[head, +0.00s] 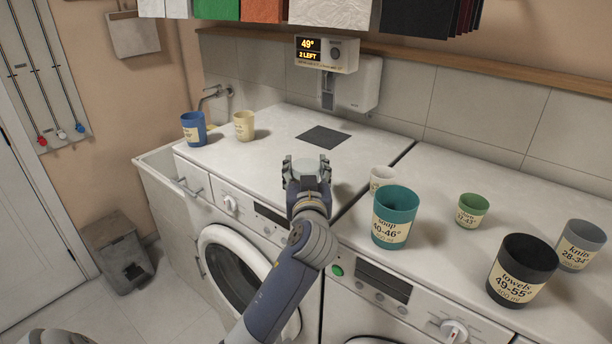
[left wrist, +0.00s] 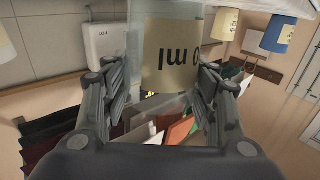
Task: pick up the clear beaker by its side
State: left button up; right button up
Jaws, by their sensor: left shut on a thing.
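My left gripper (head: 306,166) is over the front part of the left machine's white top in the head view. In the left wrist view, its fingers (left wrist: 163,92) are shut on the sides of the clear beaker (left wrist: 170,52). The beaker is see-through with a tan label; "ml" shows upside down on it. In the head view the gripper mostly hides the beaker, so I cannot tell whether it touches the machine top. My right gripper is not in view.
A dark square pad (head: 325,137) lies behind the gripper. A small white cup (head: 381,178) and a teal soap cup (head: 395,217) stand close to its right. Green, black and grey cups stand farther right. Blue (head: 193,128) and cream (head: 244,125) cups stand back left.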

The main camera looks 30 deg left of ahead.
pick_arm(q)
jog(key=shift+r, duration=0.1)
jog(key=shift+r+b, duration=0.35)
jog(key=shift+r, duration=0.25)
jog(key=s+d+r+p, duration=0.1)
jog(key=s+d+p, duration=0.1)
jog(key=s, duration=0.5)
jog(key=s+d+r+p, duration=0.2)
jog(key=s+d+p, duration=0.1)
jog(key=s, duration=0.5)
jog(key=shift+r+p, duration=0.3)
jog(key=shift+p, duration=0.3)
